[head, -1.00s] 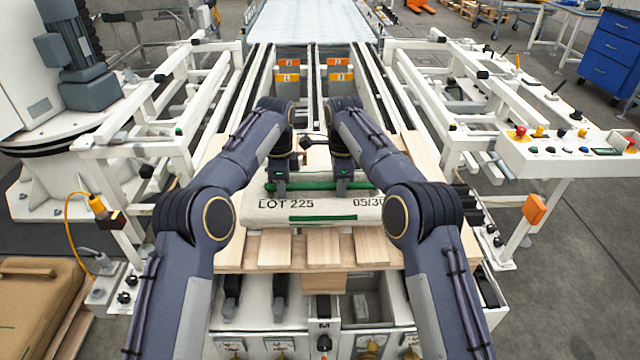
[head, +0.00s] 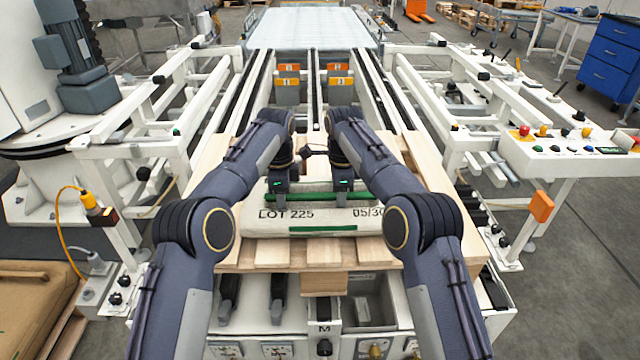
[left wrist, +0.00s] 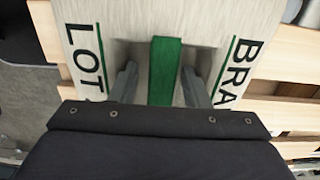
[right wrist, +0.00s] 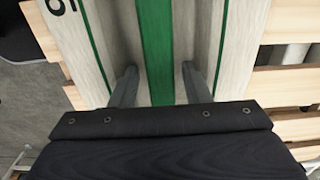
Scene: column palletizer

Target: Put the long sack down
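The long sack (head: 335,222) is pale with green stripes and dark lettering. It lies flat and crosswise at the wooden pallet's (head: 270,257) front end, on or just above the boards; I cannot tell if it touches them. My left gripper (head: 280,192) is at its left part and my right gripper (head: 343,190) at its right part. In the left wrist view the fingers (left wrist: 158,75) straddle the green middle stripe, partly apart on the sack. The right wrist view shows the same hold (right wrist: 158,75). The contact at the fingertips is partly hidden.
White roller conveyor frames flank the pallet, and a sheeted bed (head: 312,28) lies far behind. A control panel (head: 565,148) stands at the right. A brown sack (head: 38,305) lies at the lower left. Bare boards show behind and right of the long sack.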

